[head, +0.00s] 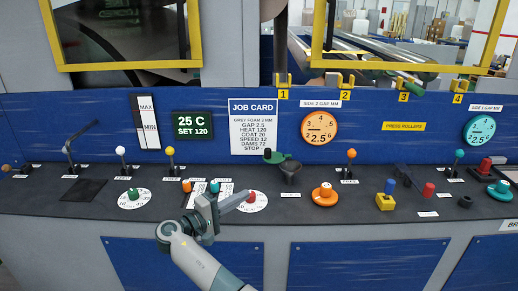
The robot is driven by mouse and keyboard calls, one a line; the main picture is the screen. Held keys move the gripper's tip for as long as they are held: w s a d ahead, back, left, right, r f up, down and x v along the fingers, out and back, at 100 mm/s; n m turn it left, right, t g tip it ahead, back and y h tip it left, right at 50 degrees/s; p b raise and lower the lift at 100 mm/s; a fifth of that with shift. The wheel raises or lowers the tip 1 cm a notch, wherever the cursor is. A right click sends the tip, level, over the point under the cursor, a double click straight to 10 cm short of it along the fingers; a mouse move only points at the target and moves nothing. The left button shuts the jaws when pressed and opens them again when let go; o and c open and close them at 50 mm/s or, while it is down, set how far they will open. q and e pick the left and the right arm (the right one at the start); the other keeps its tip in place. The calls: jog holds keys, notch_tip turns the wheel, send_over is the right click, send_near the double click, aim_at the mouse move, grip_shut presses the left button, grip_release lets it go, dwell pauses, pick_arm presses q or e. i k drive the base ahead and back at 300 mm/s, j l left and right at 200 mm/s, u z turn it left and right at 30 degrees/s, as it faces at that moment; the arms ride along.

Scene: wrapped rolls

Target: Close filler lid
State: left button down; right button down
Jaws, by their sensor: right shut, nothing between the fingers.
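A dark green-grey filler cup (288,168) stands on the console just right of centre, below the job card. A small green knob (267,153) sits at its upper left, on what looks like its raised lid; the lid's exact angle is too small to tell. My right gripper (243,197) is shut and empty, its fingers pointing right over the console's front part. It is to the left of the filler and nearer to me, apart from it. My left gripper is out of view.
Orange (187,186) and teal (214,187) knobs stand behind the gripper. An orange round knob (325,195) is right of it. The console (285,208) is bare in front of the filler.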

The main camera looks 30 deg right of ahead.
aim_at(270, 157)
jog(key=i+l, duration=0.55)
jog(key=i, duration=0.25)
